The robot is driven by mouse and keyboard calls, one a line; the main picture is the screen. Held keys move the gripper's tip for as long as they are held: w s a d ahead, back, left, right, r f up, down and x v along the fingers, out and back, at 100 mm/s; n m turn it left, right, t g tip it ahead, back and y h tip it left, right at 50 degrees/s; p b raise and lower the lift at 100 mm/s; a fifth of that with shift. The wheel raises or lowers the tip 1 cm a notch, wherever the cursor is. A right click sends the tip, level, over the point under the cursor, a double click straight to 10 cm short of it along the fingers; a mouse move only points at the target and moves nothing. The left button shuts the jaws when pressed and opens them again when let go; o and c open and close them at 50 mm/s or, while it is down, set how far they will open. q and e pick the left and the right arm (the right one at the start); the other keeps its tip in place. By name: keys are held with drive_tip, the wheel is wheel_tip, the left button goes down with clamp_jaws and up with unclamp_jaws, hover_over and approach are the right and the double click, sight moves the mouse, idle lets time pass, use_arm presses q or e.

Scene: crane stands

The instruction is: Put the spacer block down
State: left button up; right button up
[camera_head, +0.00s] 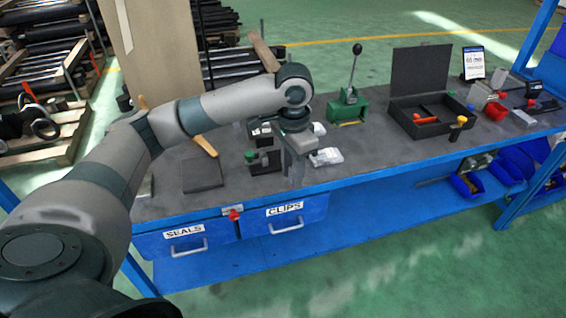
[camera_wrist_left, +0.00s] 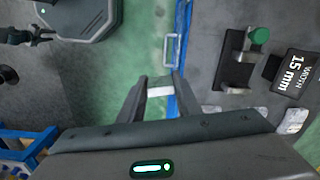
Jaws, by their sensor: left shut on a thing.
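My left gripper (camera_head: 293,172) points down by the front edge of the workbench (camera_head: 375,163), above the drawer marked CLIPS. In the left wrist view its two fingers (camera_wrist_left: 160,92) are shut on a small pale piece (camera_wrist_left: 160,91), probably the spacer block. Only a narrow pale strip of it shows between the fingertips. Green floor and the blue bench edge (camera_wrist_left: 181,45) lie behind the fingers in that view. The piece cannot be made out clearly in the head view.
A dark fixture with a green knob (camera_head: 262,160) stands just left of the gripper. A black label reading 15 mm (camera_wrist_left: 294,70) is near it. A dark plate (camera_head: 203,175) and a green lever press (camera_head: 347,108) stand further off.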

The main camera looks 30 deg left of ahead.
use_arm(q)
drive_tip(key=s+d+n, duration=0.5)
drive_tip(key=s+d, duration=0.4)
drive_tip(key=shift+d+n, duration=0.3)
drive_tip(key=shift+n, duration=0.1)
drive_tip(key=shift+s+a+r, duration=0.1)
